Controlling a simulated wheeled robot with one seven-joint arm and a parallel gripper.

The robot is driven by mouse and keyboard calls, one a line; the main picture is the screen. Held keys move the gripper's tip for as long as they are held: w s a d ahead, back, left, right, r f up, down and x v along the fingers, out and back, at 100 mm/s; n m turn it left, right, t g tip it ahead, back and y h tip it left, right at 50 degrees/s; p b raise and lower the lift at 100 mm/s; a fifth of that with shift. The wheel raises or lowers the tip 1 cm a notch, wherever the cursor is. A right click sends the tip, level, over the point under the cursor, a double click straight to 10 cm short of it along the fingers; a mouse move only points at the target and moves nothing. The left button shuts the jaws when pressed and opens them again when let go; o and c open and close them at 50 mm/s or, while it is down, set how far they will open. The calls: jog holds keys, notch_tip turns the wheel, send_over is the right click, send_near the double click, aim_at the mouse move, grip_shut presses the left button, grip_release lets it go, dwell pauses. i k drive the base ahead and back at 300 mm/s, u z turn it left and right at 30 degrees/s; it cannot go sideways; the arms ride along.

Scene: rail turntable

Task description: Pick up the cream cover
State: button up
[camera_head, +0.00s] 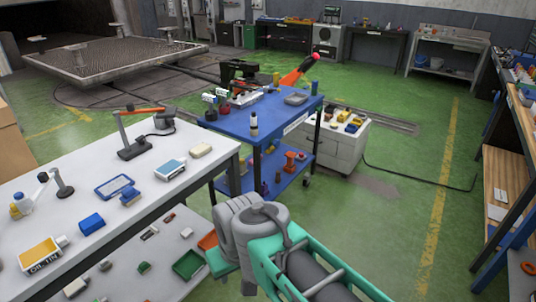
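A small cream block-like thing (201,150), which looks like the cream cover, lies on the white table (215,175) near its far right corner. It is right of a blue-and-white box (171,169) and apart from it. Nothing covers it. My grey and teal arm rises at the bottom centre, in front of and to the right of the table. The fingers of my gripper do not show.
The table also holds a blue block (91,223), a blue-rimmed tray (114,187), an orange-armed stand (133,148) and a yellow box (40,254). A cluttered blue cart (232,128) stands behind. Green floor on the right is largely clear.

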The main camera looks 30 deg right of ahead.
aim_at(202, 149)
jog(key=z, duration=0.5)
jog(key=k, duration=0.75)
jog(key=z, duration=0.8)
jog(key=i, duration=1.3)
jog(key=u, duration=0.55)
jog(key=i, duration=0.7)
jog(key=u, duration=1.4)
jog(key=i, duration=0.65)
jog(key=u, duration=0.7)
